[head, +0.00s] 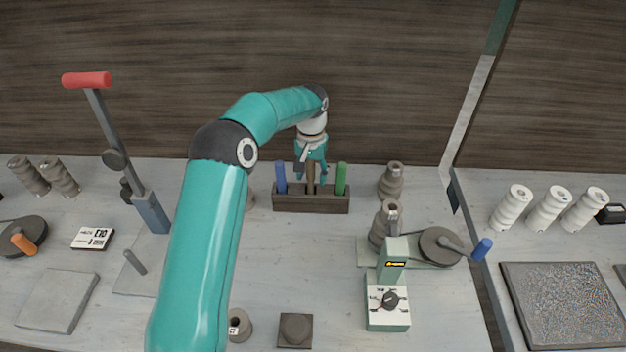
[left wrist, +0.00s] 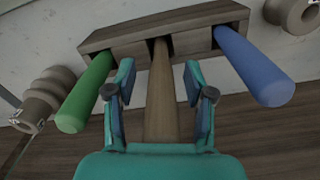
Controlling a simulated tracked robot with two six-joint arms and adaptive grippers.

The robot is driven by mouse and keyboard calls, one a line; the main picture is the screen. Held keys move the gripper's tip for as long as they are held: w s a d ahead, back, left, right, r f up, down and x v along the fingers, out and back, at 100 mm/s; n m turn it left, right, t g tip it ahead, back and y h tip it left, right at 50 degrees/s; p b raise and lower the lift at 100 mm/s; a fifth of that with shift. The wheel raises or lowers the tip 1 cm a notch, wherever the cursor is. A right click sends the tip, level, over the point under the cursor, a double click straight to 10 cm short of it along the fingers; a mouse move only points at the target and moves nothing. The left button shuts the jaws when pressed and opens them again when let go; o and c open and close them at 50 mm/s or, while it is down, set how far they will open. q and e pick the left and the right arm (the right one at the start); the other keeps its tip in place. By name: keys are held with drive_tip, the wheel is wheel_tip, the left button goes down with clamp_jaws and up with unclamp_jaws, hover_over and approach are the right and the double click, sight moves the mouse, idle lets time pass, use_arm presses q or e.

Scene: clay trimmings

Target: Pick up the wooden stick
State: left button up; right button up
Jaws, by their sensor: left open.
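The wooden stick (head: 311,180) stands upright in the middle slot of a dark wooden rack (head: 311,204), between a blue handle (head: 281,178) and a green handle (head: 341,179). My left gripper (head: 311,176) is over the rack at the stick's top. In the left wrist view the stick (left wrist: 162,92) runs between the two teal fingers of the open left gripper (left wrist: 160,95), with a gap showing on each side. The green handle (left wrist: 85,92) and the blue handle (left wrist: 253,65) lie outside the fingers. My right gripper is not in view.
Grey spools (head: 391,181) stand right of the rack. A green device with a dial (head: 388,304) and a crank wheel (head: 440,246) are in front of them. A red-handled lever (head: 98,105) rises at left. Bare table lies in front of the rack.

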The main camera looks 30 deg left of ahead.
use_arm(q)
clamp_jaws()
drive_tip(key=shift+r, duration=0.1)
